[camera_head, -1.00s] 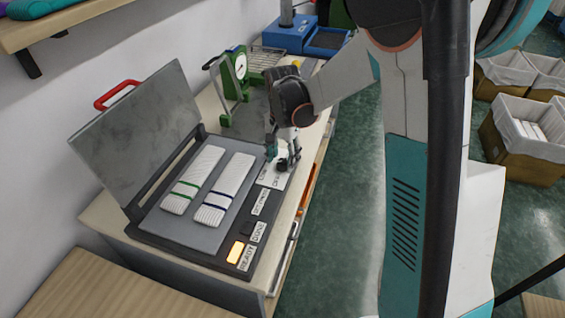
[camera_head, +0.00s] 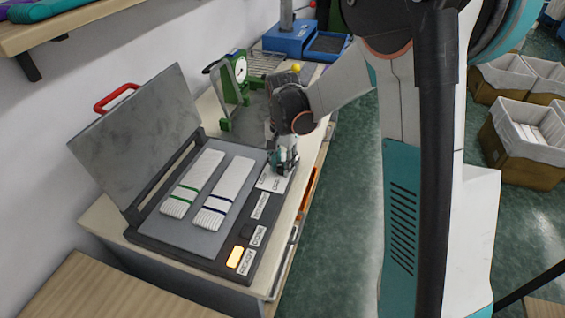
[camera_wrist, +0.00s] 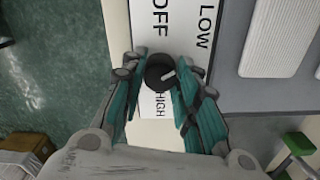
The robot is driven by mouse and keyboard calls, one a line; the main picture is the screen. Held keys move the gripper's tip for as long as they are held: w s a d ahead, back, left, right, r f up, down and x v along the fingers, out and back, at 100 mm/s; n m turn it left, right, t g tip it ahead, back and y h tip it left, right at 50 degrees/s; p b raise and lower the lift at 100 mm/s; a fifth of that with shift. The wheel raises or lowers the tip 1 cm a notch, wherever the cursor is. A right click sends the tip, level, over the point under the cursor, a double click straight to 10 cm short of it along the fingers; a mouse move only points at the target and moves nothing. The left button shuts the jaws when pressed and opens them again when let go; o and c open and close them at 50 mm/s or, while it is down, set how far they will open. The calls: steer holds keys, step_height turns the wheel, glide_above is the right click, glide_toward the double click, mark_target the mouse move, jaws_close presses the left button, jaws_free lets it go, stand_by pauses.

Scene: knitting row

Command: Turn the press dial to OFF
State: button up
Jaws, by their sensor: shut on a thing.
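The press (camera_head: 170,250) stands on the bench with its grey lid (camera_head: 140,140) raised. Its black dial (camera_wrist: 157,73) sits on a white label plate (camera_wrist: 146,14) marked OFF, LOW and HIGH. A short white pointer mark on the dial aims to the right in the wrist view, roughly toward the LOW side. My gripper (camera_wrist: 158,66) is shut on the dial, with a teal finger on each side. In the head view my gripper (camera_head: 284,166) hides the dial at the press's far right corner.
Two folded knitted pieces (camera_head: 193,183) (camera_head: 226,192) lie on the open press plate. An orange lamp (camera_head: 235,256) is lit by the READY label. A green gauge stand (camera_head: 237,75) is close behind my gripper.

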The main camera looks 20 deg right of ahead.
steer(key=shift+n, duration=0.3)
steer(key=n, duration=0.5)
steer(key=shift+p, duration=0.35)
steer(key=n, duration=0.6)
steer(key=o, duration=1.1)
step_height(320, 180, up, 12)
